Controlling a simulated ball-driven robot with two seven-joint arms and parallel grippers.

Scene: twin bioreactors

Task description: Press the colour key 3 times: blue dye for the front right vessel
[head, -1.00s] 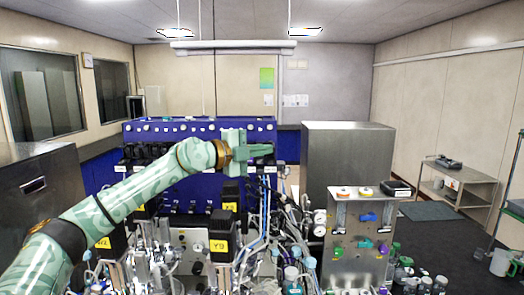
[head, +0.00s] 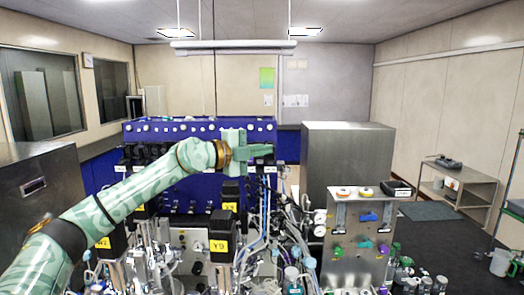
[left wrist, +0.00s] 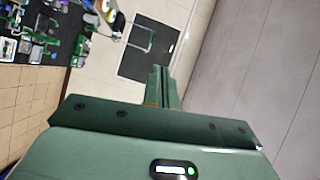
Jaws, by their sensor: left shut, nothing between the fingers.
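My left gripper (head: 262,150) is shut and empty, held level in front of the blue control cabinet (head: 190,130) and pointing right. In the left wrist view its closed fingers (left wrist: 161,75) point over open floor, touching nothing. A black motor head with a yellow label (head: 219,245) stands low in the middle of the head view; the vessels below are crowded by tubes and cannot be told apart. A steel panel (head: 345,262) at right carries a blue fitting (head: 368,217), a green one and a purple one. I cannot tell which thing is the colour key. My right gripper is out of view.
A tall steel cabinet (head: 347,160) stands behind the panel. Tubes and cables (head: 262,225) crowd the area below my left arm. Bottles (head: 405,280) stand at the lower right. A steel cart (head: 460,185) is by the right wall. The air above the equipment is free.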

